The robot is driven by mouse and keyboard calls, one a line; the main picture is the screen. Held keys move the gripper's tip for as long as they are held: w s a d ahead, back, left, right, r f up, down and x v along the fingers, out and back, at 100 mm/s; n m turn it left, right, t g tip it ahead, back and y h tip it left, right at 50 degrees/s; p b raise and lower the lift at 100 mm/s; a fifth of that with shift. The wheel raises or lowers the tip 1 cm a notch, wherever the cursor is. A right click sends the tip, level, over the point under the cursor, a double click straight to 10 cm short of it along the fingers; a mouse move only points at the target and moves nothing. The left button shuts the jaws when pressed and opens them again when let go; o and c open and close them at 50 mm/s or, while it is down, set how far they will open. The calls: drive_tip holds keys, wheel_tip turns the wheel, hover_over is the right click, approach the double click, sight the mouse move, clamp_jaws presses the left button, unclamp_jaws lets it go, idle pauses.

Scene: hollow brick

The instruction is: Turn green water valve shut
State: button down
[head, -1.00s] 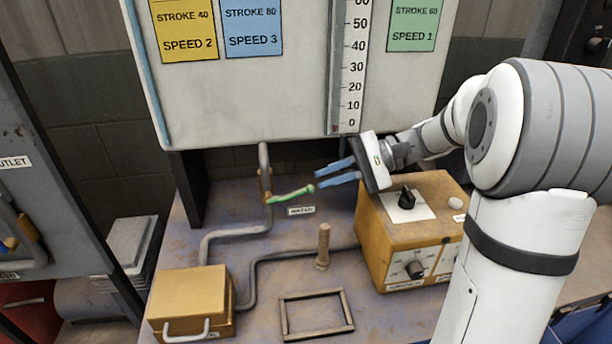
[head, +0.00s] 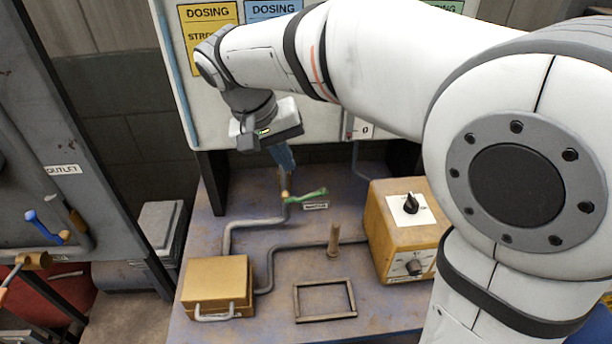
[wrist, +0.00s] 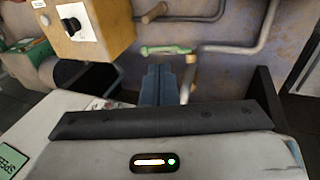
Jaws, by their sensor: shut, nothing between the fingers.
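The green water valve handle (head: 307,195) sits on a grey pipe at the back of the bench and points right, across the pipe, with a small label below it. In the wrist view the green handle (wrist: 166,50) lies just beyond my fingertips. My gripper (head: 289,170) points down, its blue fingers together and empty, above and behind the handle near the upright pipe. The wrist view also shows the shut fingers (wrist: 161,70) beside the pipe. I cannot tell whether they touch the pipe or handle. My gripper hides part of the upright pipe.
A yellow control box (head: 405,235) with knobs stands to the right. A wooden peg (head: 334,240), an empty frame (head: 324,300) and a yellow lidded box (head: 216,285) are on the bench. The dosing panel (head: 190,100) rises behind. An outlet cabinet (head: 60,200) stands at left.

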sight(310, 194)
drive_tip(key=shift+t+h, duration=0.3)
drive_tip(key=shift+t, duration=0.3)
drive_tip(key=x, duration=0.8)
drive_tip(key=w+p+x, duration=0.1)
drive_tip(key=x, duration=0.3)
drive_tip(key=shift+a, duration=0.25)
drive_tip(key=shift+a, duration=0.1)
